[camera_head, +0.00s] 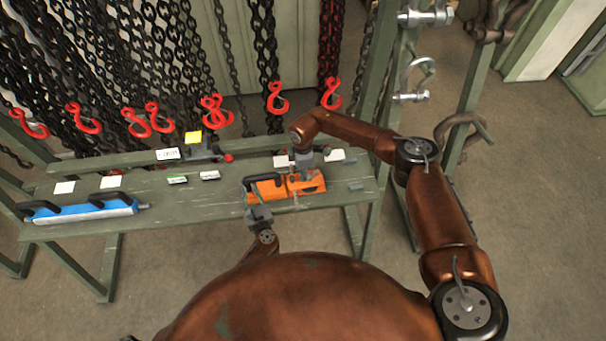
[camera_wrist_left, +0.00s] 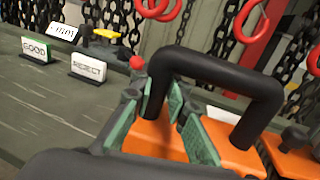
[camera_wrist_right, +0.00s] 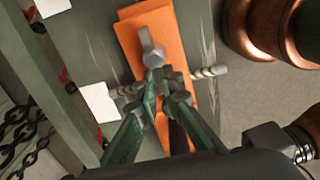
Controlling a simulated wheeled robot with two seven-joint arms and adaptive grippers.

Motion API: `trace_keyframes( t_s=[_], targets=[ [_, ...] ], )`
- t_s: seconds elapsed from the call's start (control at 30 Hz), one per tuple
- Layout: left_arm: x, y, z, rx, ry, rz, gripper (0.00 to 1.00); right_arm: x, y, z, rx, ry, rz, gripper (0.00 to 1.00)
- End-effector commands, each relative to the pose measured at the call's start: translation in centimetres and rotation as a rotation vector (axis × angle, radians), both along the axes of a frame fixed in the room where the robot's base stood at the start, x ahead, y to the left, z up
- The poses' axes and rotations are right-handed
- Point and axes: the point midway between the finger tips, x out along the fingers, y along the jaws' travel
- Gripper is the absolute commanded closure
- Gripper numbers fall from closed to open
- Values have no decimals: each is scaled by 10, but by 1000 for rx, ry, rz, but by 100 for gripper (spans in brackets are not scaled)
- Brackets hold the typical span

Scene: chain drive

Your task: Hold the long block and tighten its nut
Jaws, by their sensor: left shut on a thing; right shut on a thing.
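An orange block (camera_head: 313,186) with a black handle lies on the green bench; in the right wrist view it (camera_wrist_right: 131,40) is long and narrow. My left gripper (camera_head: 260,212) is at its front left edge. In the left wrist view its green-padded fingers (camera_wrist_left: 172,110) are shut on the black handle (camera_wrist_left: 220,70). My right gripper (camera_head: 302,165) comes down onto the block from above. In the right wrist view its fingers (camera_wrist_right: 166,88) are shut at a grey metal nut piece (camera_wrist_right: 152,50) on the block; the exact contact is partly hidden. A threaded rod (camera_wrist_right: 208,72) crosses the block there.
A blue block (camera_head: 85,210) with black handles lies at the bench's left. GOOD (camera_head: 177,180) and REJECT (camera_head: 210,175) cards stand mid-bench. A grey fixture with a yellow top (camera_head: 193,138) and red knob stands behind. Chains with red hooks (camera_head: 278,98) hang along the back.

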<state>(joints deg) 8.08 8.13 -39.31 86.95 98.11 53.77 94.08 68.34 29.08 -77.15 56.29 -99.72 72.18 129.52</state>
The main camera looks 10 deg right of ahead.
Motion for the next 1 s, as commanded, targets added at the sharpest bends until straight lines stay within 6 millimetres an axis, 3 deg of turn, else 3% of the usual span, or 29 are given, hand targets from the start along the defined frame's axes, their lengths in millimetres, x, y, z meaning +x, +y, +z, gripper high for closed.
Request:
trace_keyframes(
  t_s=[0.03,0.13,0.17,0.4,0.7,0.87,1.0],
  targets=[
    [-1,8,-3,8,4,15,100,3,-8,0,-12,-2,-7,100],
    [-1,9,-3,8,4,16,100,3,-8,0,-13,-1,-7,100],
    [-1,9,-3,8,4,16,100,3,-9,0,-13,-1,-8,92],
    [-1,9,-3,7,4,16,100,2,-8,-1,-13,0,-5,75],
    [-1,5,-3,4,4,9,100,1,-4,1,-7,-1,-2,75],
    [-1,3,-3,3,4,5,100,2,-4,18,-6,-3,-2,75],
    [-1,1,-2,2,5,2,100,2,-4,47,-6,-4,-2,75]
  ],
)
